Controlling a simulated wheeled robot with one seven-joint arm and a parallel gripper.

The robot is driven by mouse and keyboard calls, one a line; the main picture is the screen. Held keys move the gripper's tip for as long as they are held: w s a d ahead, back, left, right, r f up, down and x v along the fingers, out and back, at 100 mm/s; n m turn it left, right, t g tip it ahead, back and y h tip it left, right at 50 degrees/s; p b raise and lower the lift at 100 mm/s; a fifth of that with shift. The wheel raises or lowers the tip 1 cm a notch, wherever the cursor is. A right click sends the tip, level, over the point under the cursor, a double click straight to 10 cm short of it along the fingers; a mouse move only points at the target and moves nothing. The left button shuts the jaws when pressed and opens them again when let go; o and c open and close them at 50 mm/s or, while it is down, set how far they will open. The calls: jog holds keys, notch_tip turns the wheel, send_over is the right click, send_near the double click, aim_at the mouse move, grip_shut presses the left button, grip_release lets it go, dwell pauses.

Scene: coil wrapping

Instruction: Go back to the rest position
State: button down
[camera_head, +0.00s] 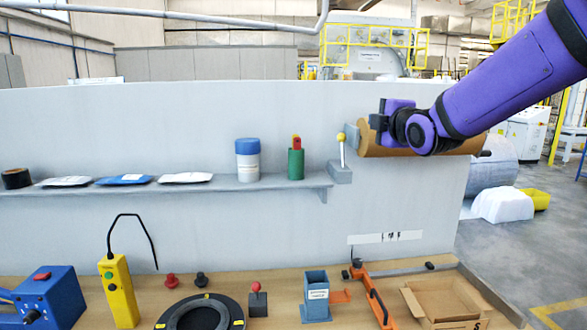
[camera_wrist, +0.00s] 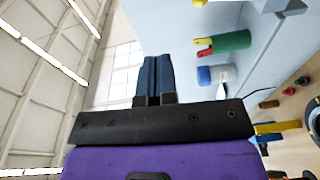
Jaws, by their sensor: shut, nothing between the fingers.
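My arm reaches in from the upper right of the head view, in front of the grey wall panel (camera_head: 240,110). Its wrist is beside a brown roll (camera_head: 455,148) on the panel and partly covers it. I cannot tell from the head view whether they touch. In the wrist view my gripper (camera_wrist: 154,62) has its two dark fingers together with nothing between them. The fingers point toward the ceiling and windows, clear of any object. The fingertips cannot be made out in the head view.
A shelf (camera_head: 225,187) holds a blue-lidded jar (camera_head: 248,165), a green holder (camera_head: 296,165) and flat packets. A yellow-knobbed lever (camera_head: 342,150) stands left of the roll. The bench below carries a yellow pendant (camera_head: 119,290), a black ring (camera_head: 160,318) and a cardboard box (camera_head: 412,300).

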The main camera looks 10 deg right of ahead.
jog(key=s+d+f+m+g, duration=0.1)
jog(key=s+f+m+g, duration=0.2)
jog(key=s+m, duration=0.3)
jog(key=s+d+f+m+g+h, duration=0.1)
jog(key=s+f+m+g, duration=0.3)
jog(key=s, duration=1.2)
jog(key=s+d+f+m+g+h, duration=0.1)
jog(key=s+f+m+g, duration=0.3)
jog(key=s+m, duration=0.5)
jog(key=s+d+g, duration=0.1)
jog(key=s, duration=0.2)
jog(key=shift+f, duration=0.15)
jog(key=c, duration=1.8)
grip_release()
